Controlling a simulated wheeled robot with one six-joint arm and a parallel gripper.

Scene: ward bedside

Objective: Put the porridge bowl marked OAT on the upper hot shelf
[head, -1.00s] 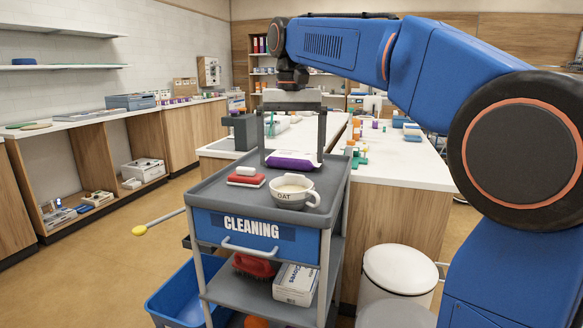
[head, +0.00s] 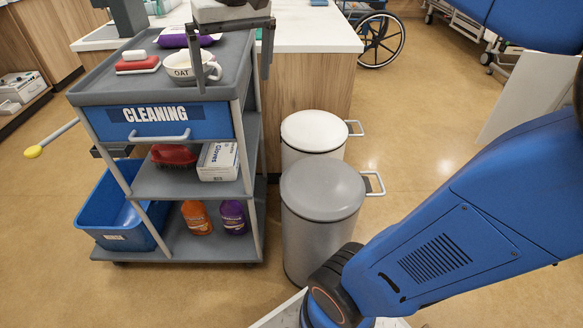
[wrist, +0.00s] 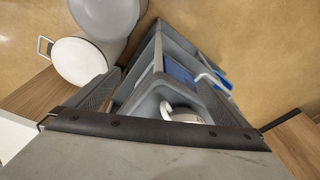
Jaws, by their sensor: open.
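The white porridge bowl (head: 179,72), marked OAT in dark letters, stands upright on the top tray of the cleaning cart (head: 95,97). Its handle points right. In the wrist view part of the bowl (wrist: 178,112) shows, cut off by my gripper's dark bar. My gripper (head: 228,62) is open and empty, with one finger near the bowl and the other beyond the cart's right edge. It appears above and to the right of the bowl, not holding it. I cannot tell whether a finger touches it. No hot shelf can be made out.
A red-and-white sponge (head: 138,63) and a purple packet (head: 182,38) lie on the cart's tray. A white counter (head: 310,32) stands behind. Two pedal bins, one white (head: 312,132) and one grey (head: 322,190), stand right of the cart. Open floor lies farther right, with a wheelchair wheel (head: 378,40) behind.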

